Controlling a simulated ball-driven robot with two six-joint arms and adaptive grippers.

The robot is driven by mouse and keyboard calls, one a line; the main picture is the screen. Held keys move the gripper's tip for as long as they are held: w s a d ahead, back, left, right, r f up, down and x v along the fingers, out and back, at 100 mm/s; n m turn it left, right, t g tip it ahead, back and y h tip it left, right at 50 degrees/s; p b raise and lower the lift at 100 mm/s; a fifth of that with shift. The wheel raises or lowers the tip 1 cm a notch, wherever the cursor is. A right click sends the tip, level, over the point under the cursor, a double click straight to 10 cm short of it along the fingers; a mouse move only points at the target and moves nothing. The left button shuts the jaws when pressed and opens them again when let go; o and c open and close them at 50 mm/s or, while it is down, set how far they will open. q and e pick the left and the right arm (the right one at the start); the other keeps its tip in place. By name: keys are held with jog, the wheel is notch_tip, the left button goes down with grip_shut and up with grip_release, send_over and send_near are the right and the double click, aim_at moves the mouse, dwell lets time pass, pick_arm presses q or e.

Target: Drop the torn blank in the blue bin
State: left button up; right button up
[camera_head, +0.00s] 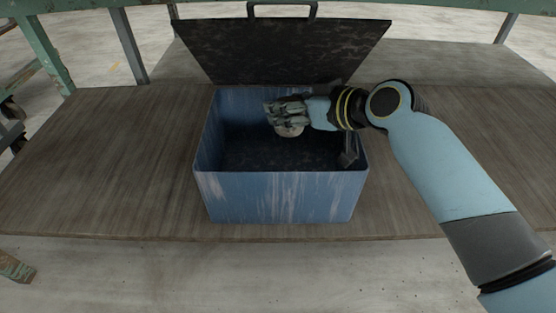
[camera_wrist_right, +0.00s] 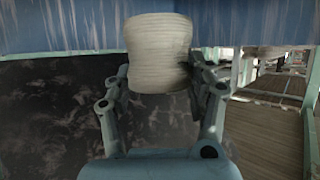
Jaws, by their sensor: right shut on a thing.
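The blue bin (camera_head: 280,197) stands on a wooden bench, with its dark lid (camera_head: 285,52) raised at the back. My right gripper (camera_head: 282,110) is over the bin's opening, coming in from the right. It is shut on a pale blank (camera_head: 289,131), which shows just below the fingers in the head view. In the right wrist view the blank (camera_wrist_right: 158,52) is a pale, ridged, rounded piece between the fingers, with the bin's blue wall (camera_wrist_right: 75,25) behind it. Whether the blank is torn cannot be told. My left gripper is not in view.
The wooden bench top (camera_head: 110,150) is clear on both sides of the bin. The bin's walls stand around the gripper, and the raised lid is close behind it. A green frame (camera_head: 45,45) stands at the far left.

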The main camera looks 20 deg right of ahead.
jog(key=o, duration=1.4)
jog(key=shift+o, duration=0.2)
jog(key=v, duration=0.8)
jog(key=shift+r, duration=0.1)
